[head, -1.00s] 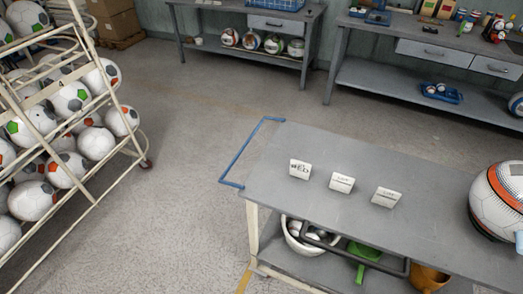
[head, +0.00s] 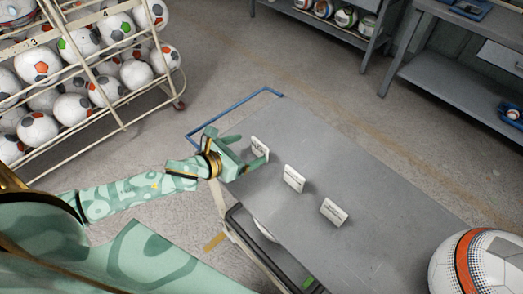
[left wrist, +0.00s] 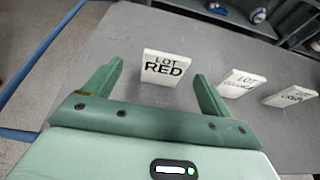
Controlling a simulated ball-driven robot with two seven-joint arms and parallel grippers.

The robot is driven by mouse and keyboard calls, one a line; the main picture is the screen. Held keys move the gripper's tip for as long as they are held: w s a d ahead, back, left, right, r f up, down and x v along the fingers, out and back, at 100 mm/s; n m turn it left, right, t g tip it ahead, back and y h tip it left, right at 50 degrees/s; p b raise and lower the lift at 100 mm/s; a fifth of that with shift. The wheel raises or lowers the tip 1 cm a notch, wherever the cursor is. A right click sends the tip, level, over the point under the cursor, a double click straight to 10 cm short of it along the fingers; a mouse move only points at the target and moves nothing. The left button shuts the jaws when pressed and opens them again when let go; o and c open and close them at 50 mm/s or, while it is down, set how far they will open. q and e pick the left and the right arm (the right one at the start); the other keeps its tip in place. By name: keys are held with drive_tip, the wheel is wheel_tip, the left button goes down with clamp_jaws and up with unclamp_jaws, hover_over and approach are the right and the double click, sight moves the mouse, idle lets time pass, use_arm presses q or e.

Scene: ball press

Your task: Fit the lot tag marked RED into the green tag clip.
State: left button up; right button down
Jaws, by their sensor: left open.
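The RED lot tag (head: 260,147) is a small white plate standing on the grey table near its far left end. In the left wrist view the tag (left wrist: 165,67) faces me and reads LOT RED. My left gripper (head: 248,153) is open at the tag. In the left wrist view the two green fingers of my left gripper (left wrist: 158,75) stand either side of the tag, a little short of it, with gaps showing on both sides. I cannot make out the green tag clip in these views. My right gripper is not in view.
Two more white tags (head: 293,178) (head: 334,212) stand in a row to the right on the table (head: 385,235). A large ball (head: 475,265) sits at the table's right. A ball rack (head: 100,100) stands at left.

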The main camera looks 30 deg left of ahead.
sight(259, 147)
use_arm(q)
drive_tip(key=shift+x, duration=1)
drive_tip(key=b+x, duration=0.1)
drive_tip(key=x, duration=0.1)
drive_tip(key=b+x, duration=0.1)
drive_tip(key=x, duration=0.1)
drive_tip(key=shift+w+d+f, duration=0.1)
drive_tip(key=shift+d+f, duration=0.1)
drive_tip(key=shift+d, duration=0.25)
drive_tip(key=shift+w+d+f, duration=0.1)
drive_tip(key=shift+w, duration=0.2)
drive_tip(key=c, duration=1)
